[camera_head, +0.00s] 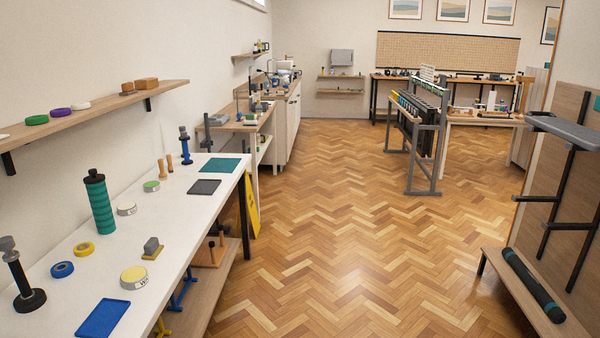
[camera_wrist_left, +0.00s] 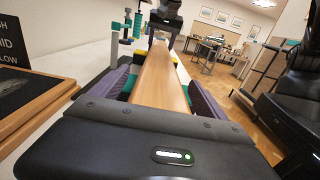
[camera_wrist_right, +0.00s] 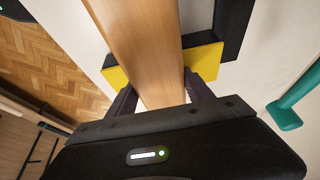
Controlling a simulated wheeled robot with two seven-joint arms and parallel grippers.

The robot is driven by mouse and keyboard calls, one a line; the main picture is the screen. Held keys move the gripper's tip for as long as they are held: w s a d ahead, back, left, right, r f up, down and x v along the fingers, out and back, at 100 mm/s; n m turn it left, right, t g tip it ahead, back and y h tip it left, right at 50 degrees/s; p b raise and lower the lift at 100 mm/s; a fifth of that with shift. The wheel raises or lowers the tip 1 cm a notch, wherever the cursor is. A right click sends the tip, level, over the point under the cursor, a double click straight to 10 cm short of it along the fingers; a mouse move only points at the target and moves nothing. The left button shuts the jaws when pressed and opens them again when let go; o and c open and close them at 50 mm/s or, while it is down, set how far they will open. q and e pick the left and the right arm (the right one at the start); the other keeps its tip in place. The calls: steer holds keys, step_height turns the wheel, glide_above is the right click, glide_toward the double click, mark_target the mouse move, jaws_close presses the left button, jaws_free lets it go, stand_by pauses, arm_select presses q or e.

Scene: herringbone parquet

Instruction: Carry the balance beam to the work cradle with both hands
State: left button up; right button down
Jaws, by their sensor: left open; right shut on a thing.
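The balance beam is a long wooden bar (camera_wrist_left: 162,82); it also shows in the right wrist view (camera_wrist_right: 143,40). My left gripper (camera_wrist_left: 160,88) is open, with a dark finger on each side of the beam. My right gripper (camera_wrist_right: 160,98) is shut on the beam. Yellow pieces (camera_wrist_right: 205,60) and a black bracket (camera_wrist_right: 234,28) lie beside the beam at my right gripper. Teal pieces (camera_wrist_left: 128,85) flank it near my left gripper. These may belong to the work cradle; I cannot tell whether the beam rests on them. The head view shows neither gripper nor beam.
A framed dark board (camera_wrist_left: 35,95) lies left of my left gripper. A teal rod (camera_wrist_right: 292,105) is right of my right gripper. The head view shows a cluttered white bench (camera_head: 160,225) at left, a low wooden shelf (camera_head: 520,290) at right and clear parquet (camera_head: 350,240) between.

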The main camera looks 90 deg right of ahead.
steer(key=shift+c, duration=1.6)
jaws_free()
arm_select(q)
steer(key=o, duration=0.3)
arm_select(e)
steer(key=shift+o, duration=0.4)
steer(key=shift+o, duration=1.2)
arm_select(q)
steer(key=shift+a, duration=0.2)
steer(key=shift+a, duration=1.25)
